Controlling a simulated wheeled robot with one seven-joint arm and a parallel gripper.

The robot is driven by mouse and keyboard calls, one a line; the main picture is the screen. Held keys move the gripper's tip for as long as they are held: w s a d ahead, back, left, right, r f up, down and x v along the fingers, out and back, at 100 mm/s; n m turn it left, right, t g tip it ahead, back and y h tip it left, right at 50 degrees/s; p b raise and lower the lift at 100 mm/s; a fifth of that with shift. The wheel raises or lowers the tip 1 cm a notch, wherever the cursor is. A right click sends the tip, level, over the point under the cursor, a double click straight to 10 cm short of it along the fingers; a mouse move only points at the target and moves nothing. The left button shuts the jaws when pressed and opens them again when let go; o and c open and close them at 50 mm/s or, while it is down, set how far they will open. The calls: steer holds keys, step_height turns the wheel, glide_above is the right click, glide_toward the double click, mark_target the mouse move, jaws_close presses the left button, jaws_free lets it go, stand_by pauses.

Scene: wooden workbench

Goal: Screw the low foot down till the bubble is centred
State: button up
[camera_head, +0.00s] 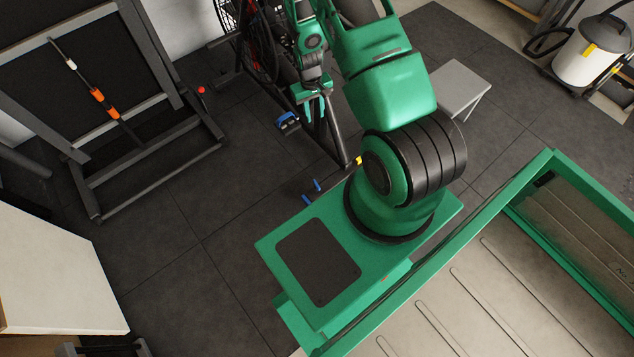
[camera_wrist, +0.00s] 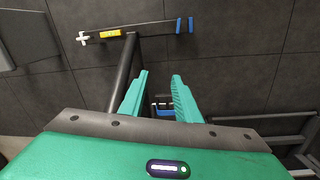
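My gripper (camera_head: 315,110) hangs in front of a black stand frame in the head view. Its two teal fingers are apart with nothing held between them, as the wrist view (camera_wrist: 160,77) shows. A blue-and-black foot (camera_head: 288,122) lies left of the fingers in the head view; a blue part (camera_wrist: 163,112) shows beyond the gap between the fingers in the wrist view. A crossbar (camera_wrist: 150,29) carries a yellow level (camera_wrist: 110,33), with blue end caps (camera_wrist: 183,25) at its right. The level (camera_head: 357,160) is tiny in the head view. Its bubble cannot be made out, nor which foot is low.
A bicycle wheel (camera_head: 258,35) stands behind the frame. A black rack (camera_head: 145,165) is at left, a grey stool (camera_head: 460,90) and a vacuum cleaner (camera_head: 592,48) at right. Dark floor tiles (camera_head: 215,215) are clear between the rack and my base.

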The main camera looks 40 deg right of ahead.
step_height(320, 180, down, 12)
steer(key=s+a, duration=0.2)
steer(key=s, duration=0.1)
glide_above(316, 184)
step_height(316, 184, down, 12)
steer(key=f, duration=0.1)
steer(key=shift+n+y, duration=0.4)
step_height(316, 184, down, 10)
steer(key=shift+d+f, duration=0.1)
steer(key=shift+f, duration=0.05)
jaws_close()
steer(key=shift+d, duration=0.2)
steer(key=shift+a, duration=0.1)
